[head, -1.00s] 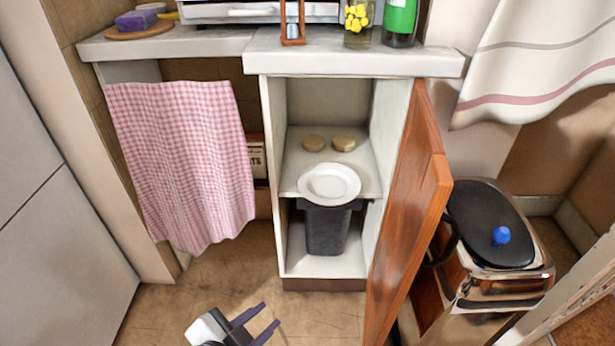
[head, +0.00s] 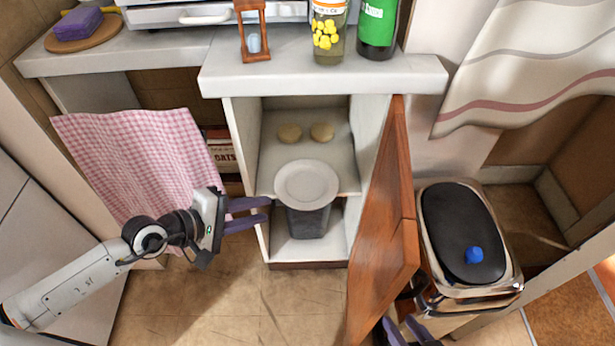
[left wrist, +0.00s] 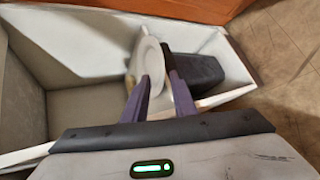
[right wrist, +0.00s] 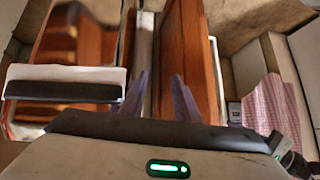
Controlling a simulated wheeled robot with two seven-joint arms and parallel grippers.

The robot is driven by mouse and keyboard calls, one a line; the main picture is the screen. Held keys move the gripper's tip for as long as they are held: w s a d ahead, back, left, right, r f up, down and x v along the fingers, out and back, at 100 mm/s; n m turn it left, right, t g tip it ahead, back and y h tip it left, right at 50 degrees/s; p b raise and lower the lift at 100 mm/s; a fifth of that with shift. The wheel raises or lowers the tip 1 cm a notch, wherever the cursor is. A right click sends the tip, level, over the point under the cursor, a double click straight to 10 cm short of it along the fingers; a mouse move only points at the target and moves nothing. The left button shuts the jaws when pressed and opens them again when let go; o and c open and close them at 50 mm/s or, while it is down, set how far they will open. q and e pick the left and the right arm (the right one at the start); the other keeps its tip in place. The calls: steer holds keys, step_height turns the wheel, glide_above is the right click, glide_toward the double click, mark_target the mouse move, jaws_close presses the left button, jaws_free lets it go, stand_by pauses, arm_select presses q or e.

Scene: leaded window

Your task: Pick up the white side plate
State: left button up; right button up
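The white side plate (head: 306,183) lies on the cabinet's middle shelf, its near part jutting past the shelf's front edge above a dark bin. My left gripper (head: 268,210) is open just left of the plate's near rim; I see no clear contact. In the left wrist view the plate (left wrist: 150,62) shows just beyond and between the fingertips (left wrist: 161,76). My right gripper (head: 408,333) is low at the right, partly cut off by the picture's bottom edge. In the right wrist view its fingers (right wrist: 158,78) are apart and empty, near the wooden door.
The open wooden door (head: 385,230) stands right of the cabinet. A chrome bin with a black lid (head: 462,230) is beyond it. Two round tan items (head: 290,133) lie behind the plate. A checked cloth (head: 140,155) hangs left. The counter (head: 320,80) overhangs above.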

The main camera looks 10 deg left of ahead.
arm_select(q)
steer(key=b+x, duration=0.2)
steer(key=x, duration=0.7)
steer(key=shift+f, duration=0.25)
steer(key=shift+a, duration=0.2)
steer(key=shift+c, duration=0.3)
jaws_close()
